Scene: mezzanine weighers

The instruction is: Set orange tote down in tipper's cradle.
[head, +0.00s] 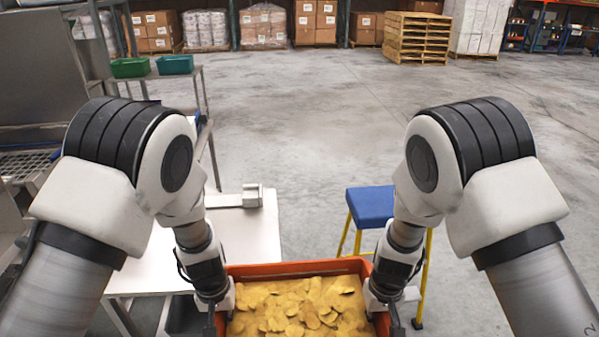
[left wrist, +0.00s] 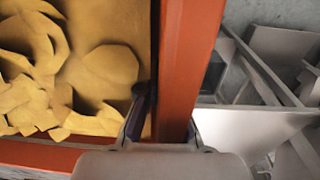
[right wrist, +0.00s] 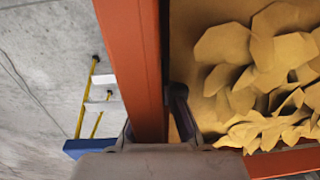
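The orange tote (head: 300,268), filled with yellow chip-like slices (head: 295,303), is at the bottom middle of the head view, close in front of me. My left gripper (head: 222,303) is at its left wall; in the left wrist view its fingers (left wrist: 165,118) straddle that wall (left wrist: 186,65). My right gripper (head: 380,300) is at its right wall; in the right wrist view its fingers (right wrist: 155,115) straddle that wall (right wrist: 133,55). Both look shut on the tote. The tote's underside is hidden. I cannot make out the tipper's cradle for certain.
A white-topped table (head: 240,235) with a small grey device (head: 250,196) stands left of the tote. A blue-topped yellow step stool (head: 370,207) stands to the right. Grey metal machinery (head: 40,65) and green bins (head: 130,67) are at left. The floor ahead is open.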

